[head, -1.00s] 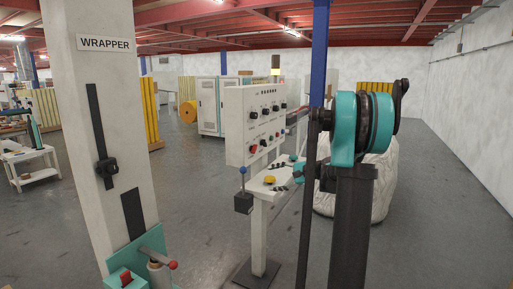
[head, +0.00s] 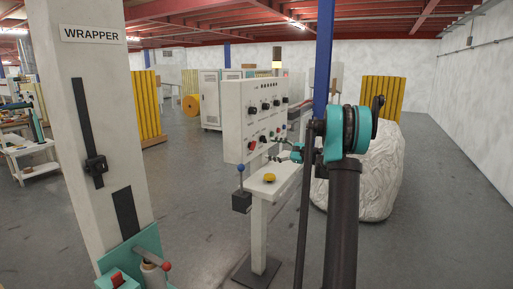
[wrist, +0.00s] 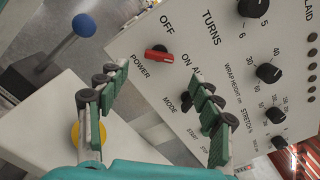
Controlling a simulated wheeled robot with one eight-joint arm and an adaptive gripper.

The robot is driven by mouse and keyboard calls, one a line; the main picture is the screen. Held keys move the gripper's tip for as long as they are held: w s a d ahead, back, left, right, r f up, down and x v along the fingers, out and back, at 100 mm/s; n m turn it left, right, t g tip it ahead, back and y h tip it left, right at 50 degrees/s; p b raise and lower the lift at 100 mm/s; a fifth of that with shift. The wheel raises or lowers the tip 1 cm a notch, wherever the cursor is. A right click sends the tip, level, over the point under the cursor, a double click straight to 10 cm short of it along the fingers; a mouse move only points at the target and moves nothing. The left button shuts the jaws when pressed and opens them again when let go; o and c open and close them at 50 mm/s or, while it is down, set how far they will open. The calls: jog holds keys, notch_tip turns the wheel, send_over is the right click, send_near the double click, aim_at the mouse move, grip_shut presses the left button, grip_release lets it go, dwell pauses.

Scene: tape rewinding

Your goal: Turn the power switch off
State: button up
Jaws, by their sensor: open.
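The power switch (wrist: 156,52) is a red knob on the white control panel, between the printed words OFF, ON and POWER. In the head view it is the small red knob (head: 251,145) low on the panel's left side. I cannot tell its setting for sure. My gripper (wrist: 153,84) is open and empty, with its green, dark-padded fingers spread wide. In the wrist view the switch shows beyond the gap between the fingertips, apart from them. In the head view my gripper (head: 288,151) is near the panel's lower right, partly hidden by my arm.
The black MODE knob (wrist: 186,101) sits near the right finger. A blue-balled lever (head: 241,168) stands left of the panel. A yellow button (head: 269,178) is on the shelf below. The WRAPPER column (head: 100,130) stands at left; a wrapped white bundle (head: 375,180) is behind my arm.

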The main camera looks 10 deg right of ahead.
aim_at(255, 145)
jog(key=x, duration=0.9)
jog(key=shift+s, duration=0.1)
jog(key=shift+c, duration=0.3)
jog(key=c, duration=1.1)
jog(key=shift+n, duration=0.3)
jog(key=shift+f+n, duration=0.2)
jog(key=shift+n, duration=4.15)
jog(key=shift+f+n, duration=0.2)
jog(key=shift+n, duration=4.15)
